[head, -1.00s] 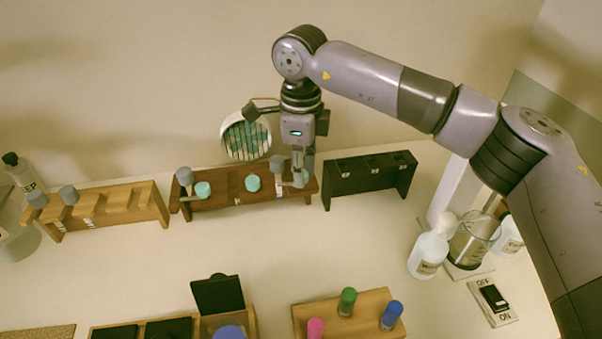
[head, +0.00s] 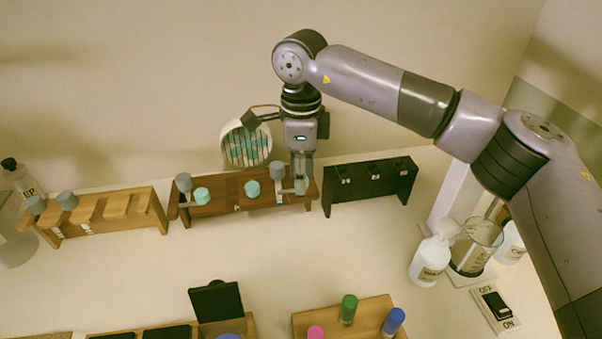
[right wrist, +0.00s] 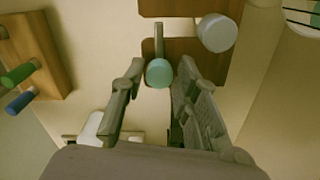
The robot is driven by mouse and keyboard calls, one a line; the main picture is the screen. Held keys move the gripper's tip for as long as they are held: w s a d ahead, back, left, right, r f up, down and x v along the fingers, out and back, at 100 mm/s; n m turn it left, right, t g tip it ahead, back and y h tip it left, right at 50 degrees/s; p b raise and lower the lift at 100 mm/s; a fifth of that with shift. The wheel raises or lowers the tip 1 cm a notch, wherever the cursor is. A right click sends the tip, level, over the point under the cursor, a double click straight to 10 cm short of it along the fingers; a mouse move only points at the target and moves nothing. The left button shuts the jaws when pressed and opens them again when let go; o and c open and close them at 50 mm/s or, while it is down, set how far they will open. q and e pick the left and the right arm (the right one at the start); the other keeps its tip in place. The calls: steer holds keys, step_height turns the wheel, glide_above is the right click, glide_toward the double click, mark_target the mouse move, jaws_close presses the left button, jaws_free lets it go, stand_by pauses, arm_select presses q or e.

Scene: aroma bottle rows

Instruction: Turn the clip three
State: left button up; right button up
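The dark brown rack (head: 228,192) stands against the wall, with teal-knobbed clips along its front. The left clip's teal knob (head: 202,195), the middle teal knob (head: 252,188) and the right teal knob (head: 302,186) show in the head view. My right gripper (head: 302,172) points down at the right end of this rack, over the right knob. In the right wrist view its fingers (right wrist: 150,95) are apart, one on each side of a teal knob (right wrist: 159,73) on a grey lever (right wrist: 158,40). I cannot tell whether they touch it. My left gripper is out of view.
Grey-capped bottles (head: 183,182) stand in the brown rack, one close beside my gripper. A light wood rack (head: 110,208) is to the left, a black rack (head: 368,185) to the right. A wash bottle (head: 430,258), beaker (head: 474,245) and switch (head: 495,302) are farther right.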

steer(key=shift+o, duration=1.2)
steer(key=shift+r, duration=0.1)
step_height(320, 180, up, 12)
